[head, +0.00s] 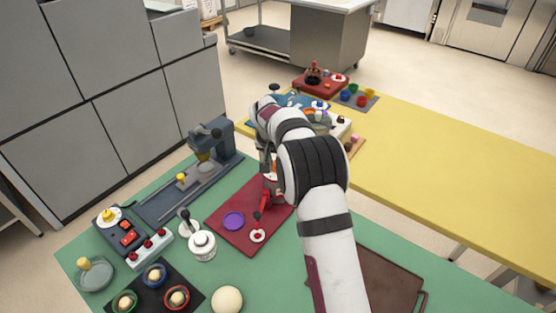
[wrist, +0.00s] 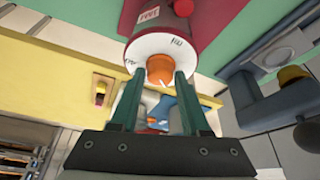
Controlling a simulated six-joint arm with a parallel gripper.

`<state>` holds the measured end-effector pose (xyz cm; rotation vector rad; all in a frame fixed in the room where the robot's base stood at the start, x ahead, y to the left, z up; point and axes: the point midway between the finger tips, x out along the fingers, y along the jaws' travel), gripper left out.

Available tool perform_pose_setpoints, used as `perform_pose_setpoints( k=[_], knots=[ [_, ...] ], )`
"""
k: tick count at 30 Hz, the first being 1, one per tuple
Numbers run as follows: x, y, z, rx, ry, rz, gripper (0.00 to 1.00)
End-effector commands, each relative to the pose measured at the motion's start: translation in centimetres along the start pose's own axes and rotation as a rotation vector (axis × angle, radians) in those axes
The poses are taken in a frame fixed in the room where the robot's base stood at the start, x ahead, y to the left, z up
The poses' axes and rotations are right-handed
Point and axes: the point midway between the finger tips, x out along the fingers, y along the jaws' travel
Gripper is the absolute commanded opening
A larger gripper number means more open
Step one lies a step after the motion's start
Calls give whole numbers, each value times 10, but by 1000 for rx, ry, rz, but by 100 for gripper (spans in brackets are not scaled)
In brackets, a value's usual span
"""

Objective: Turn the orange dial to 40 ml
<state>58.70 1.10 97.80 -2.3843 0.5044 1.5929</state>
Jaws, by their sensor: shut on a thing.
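The orange dial (wrist: 160,68) sits at the middle of a round white face (wrist: 190,48) on a red body. The face carries printed marks, including "ml", but I cannot read off the setting. My gripper (wrist: 159,76) has its two green fingers on either side of the dial, shut on it. In the head view, the red dispenser (head: 265,198) stands on a dark red board (head: 222,215), left of my arm. My arm and wrist hide most of the dial and fingers there.
A purple disc (head: 233,221) lies on the same board. A yellow table (head: 440,170) extends to the right, and a brown tray (head: 375,285) lies right of my arm.

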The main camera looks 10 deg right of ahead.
Motion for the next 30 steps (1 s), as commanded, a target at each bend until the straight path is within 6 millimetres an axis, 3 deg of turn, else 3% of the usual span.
perform_pose_setpoints(
  k=[18,30],
  knots=[
    [1,-4,-1,507,2,210,0],
    [2,-4,-2,693,1,286,0]
  ],
)
